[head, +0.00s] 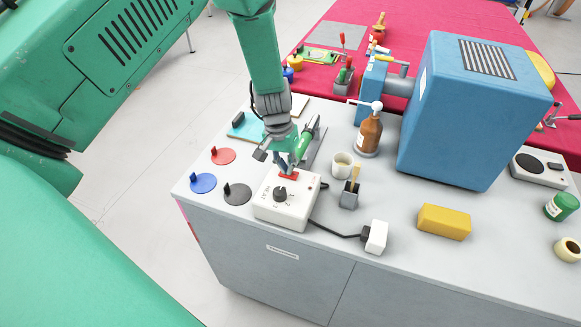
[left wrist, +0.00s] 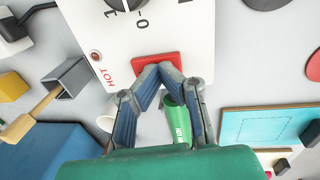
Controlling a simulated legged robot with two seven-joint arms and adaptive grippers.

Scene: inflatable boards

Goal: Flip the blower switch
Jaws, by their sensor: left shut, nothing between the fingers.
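A white control box (head: 296,212) stands near the front left of the grey cabinet top, with a black dial (head: 280,193) on its face. Its red rocker switch (head: 289,176) is at the back edge of that face, and it also shows in the left wrist view (left wrist: 148,62) beside the word HOT. My left gripper (head: 284,165) is shut and empty, pointing down at the switch. In the left wrist view its fingertips (left wrist: 158,69) overlap the red switch; I cannot tell whether they press on it. A green hot-air blower (head: 305,143) lies just behind the box. My right gripper is out of view.
Red, blue and black discs (head: 237,194) lie left of the box. A cup (head: 342,165), a grey brush holder (head: 349,195) and a brown pump bottle (head: 369,135) stand to its right. A black cord runs to a white plug block (head: 376,237). A large blue machine (head: 465,110) stands behind.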

